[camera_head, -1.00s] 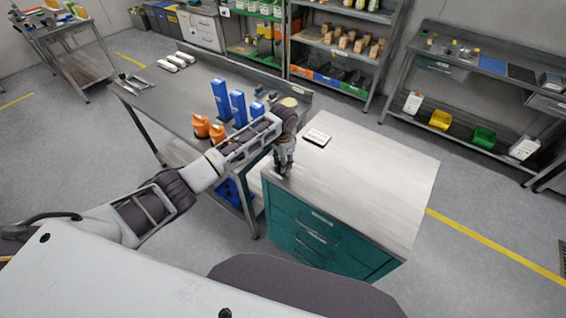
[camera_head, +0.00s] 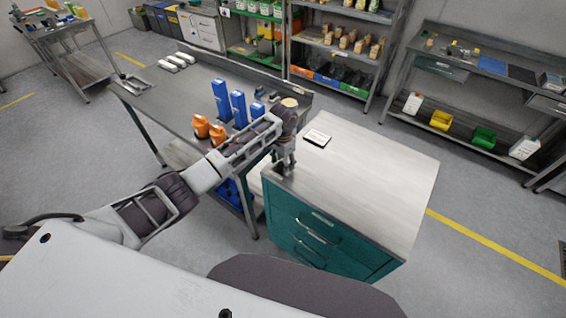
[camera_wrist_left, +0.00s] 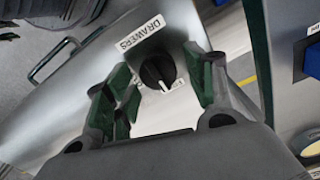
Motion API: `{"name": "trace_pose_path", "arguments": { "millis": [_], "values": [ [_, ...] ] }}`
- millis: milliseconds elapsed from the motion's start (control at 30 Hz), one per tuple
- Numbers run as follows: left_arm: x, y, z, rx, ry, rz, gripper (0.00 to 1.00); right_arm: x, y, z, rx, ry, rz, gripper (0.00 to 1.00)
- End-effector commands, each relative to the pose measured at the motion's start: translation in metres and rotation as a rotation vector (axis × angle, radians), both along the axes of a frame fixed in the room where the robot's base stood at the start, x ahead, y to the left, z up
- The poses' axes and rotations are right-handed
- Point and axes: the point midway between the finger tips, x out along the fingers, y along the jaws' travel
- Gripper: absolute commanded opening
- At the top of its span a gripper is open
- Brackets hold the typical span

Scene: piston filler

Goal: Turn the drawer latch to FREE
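The drawer latch is a round black knob (camera_wrist_left: 158,71) with a white pointer line, on the pale metal surface beside a white "DRAWERS" label (camera_wrist_left: 140,35). In the left wrist view its pointer is toward the bottom of the picture, near a small label partly hidden and too small to read. My left gripper (camera_wrist_left: 160,88) is open, with its green-padded fingers on either side of the knob; a gap shows around the knob. In the head view my left gripper (camera_head: 284,168) points down at the near left corner of the teal drawer cabinet (camera_head: 318,237) and hides the knob. My right gripper is out of view.
A small white-topped item (camera_head: 317,138) lies on the cabinet top (camera_head: 375,185), which is otherwise clear. A metal workbench (camera_head: 160,100) stands close on the left, with blue boxes (camera_head: 238,107) and orange bottles (camera_head: 201,127) beside my forearm. Shelves stand behind.

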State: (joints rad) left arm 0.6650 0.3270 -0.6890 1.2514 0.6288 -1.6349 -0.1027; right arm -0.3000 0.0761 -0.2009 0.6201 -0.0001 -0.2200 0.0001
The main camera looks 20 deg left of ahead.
Motion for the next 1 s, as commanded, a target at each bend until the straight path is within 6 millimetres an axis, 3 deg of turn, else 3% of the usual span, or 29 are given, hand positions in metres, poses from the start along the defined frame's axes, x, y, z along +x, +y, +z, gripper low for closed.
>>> {"name": "trace_pose_path", "arguments": {
  "millis": [467, 667, 1000],
  "values": [
    [0.000, 0.000, 0.007, 0.000, 0.000, -0.001, 0.56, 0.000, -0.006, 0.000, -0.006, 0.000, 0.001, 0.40],
    [0.000, 0.000, 0.027, -0.001, -0.001, -0.001, 0.56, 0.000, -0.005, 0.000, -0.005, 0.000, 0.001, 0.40],
    [0.000, 0.000, 0.077, 0.000, -0.001, -0.001, 0.56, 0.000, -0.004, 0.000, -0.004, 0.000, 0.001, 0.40]
  ]
}}
